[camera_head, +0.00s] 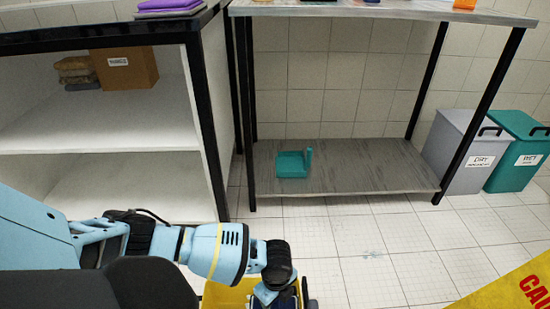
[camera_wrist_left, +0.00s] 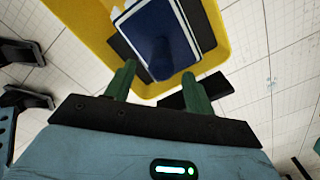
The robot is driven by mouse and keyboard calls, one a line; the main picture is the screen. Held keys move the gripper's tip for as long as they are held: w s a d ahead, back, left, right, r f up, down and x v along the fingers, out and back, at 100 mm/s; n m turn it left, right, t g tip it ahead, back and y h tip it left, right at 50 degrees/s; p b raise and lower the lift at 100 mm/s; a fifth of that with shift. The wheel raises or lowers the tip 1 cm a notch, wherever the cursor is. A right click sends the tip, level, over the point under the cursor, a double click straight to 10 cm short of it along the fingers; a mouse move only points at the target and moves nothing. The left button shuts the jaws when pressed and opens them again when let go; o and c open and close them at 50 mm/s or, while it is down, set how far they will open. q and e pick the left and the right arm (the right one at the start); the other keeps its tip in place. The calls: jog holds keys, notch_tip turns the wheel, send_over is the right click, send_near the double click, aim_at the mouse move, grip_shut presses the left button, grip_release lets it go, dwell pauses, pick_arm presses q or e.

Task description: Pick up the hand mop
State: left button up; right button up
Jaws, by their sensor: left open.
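No thing in these views shows clearly as a hand mop. A flat dark blue piece with a white edge (camera_wrist_left: 158,42) lies in a yellow tub in the left wrist view, and may be it. My left gripper (camera_wrist_left: 160,82) is open, its two green fingers apart and pointing at the blue piece, with nothing seen between their tips. Whether they touch it I cannot tell. In the head view my left arm reaches down over the yellow tub (camera_head: 224,295), and the arm hides much of it. My right gripper is not in view.
A teal item with an upright part (camera_head: 291,164) sits on the rack's lower shelf (camera_head: 365,178). A grey bin (camera_head: 462,152) and a green bin (camera_head: 518,150) stand at right. A yellow caution sign (camera_head: 510,290) is at lower right. White shelving (camera_head: 110,125) stands left; the middle floor is clear.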

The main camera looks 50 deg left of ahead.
pick_arm(q)
jog(key=shift+a+f+b, duration=0.2)
jog(key=shift+f+b, duration=0.65)
jog(key=shift+f, duration=0.45)
jog(key=shift+a+f+b, duration=0.15)
jog(key=shift+f+b, duration=0.7)
jog(key=shift+f, duration=0.45)
jog(key=shift+r, duration=0.1)
grip_shut()
